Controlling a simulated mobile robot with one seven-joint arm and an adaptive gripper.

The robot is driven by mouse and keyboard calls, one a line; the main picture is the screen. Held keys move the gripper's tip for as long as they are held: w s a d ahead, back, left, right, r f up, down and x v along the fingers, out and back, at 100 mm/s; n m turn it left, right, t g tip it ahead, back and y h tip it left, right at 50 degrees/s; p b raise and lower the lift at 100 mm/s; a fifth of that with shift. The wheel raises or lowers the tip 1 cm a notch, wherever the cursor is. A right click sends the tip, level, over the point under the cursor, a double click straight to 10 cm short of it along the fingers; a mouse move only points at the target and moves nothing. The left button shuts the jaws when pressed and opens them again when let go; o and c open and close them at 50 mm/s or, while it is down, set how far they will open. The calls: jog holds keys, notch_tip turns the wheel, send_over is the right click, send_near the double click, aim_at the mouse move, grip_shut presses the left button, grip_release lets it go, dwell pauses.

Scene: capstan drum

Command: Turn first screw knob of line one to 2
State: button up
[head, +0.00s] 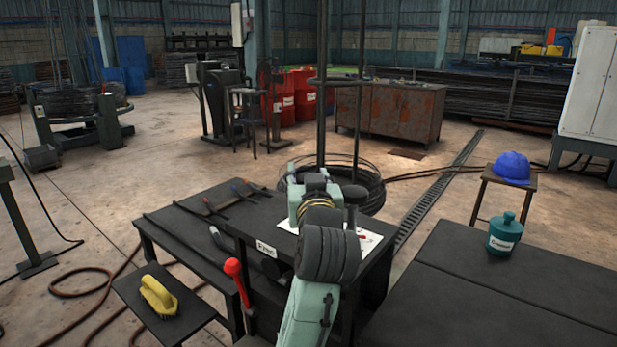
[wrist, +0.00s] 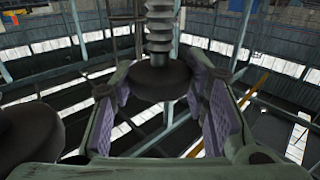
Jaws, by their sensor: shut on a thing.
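In the wrist view, a dark round screw knob (wrist: 158,79) with a ridged stem (wrist: 160,28) stands between the purple-padded fingers of my gripper (wrist: 162,92). The fingers are shut on the knob, one pad on each side. A second dark round knob (wrist: 27,138) shows at the left edge, apart from the fingers. No number or mark on the knob can be read. In the head view, my arm reaches over the black workbench (head: 180,228) and covers much of the work spot. The knob cannot be made out there.
A red-handled lever (head: 233,270) rises at the bench front. Rods (head: 205,208) lie on the bench's left. A yellow brush (head: 158,295) lies on a side shelf. A dark table (head: 480,290) with a teal canister (head: 504,235) stands at the right. Coiled wire (head: 365,190) stands behind the bench.

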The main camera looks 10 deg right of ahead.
jog(key=o, duration=1.1)
notch_tip(320, 180, up, 10)
dwell(0.4)
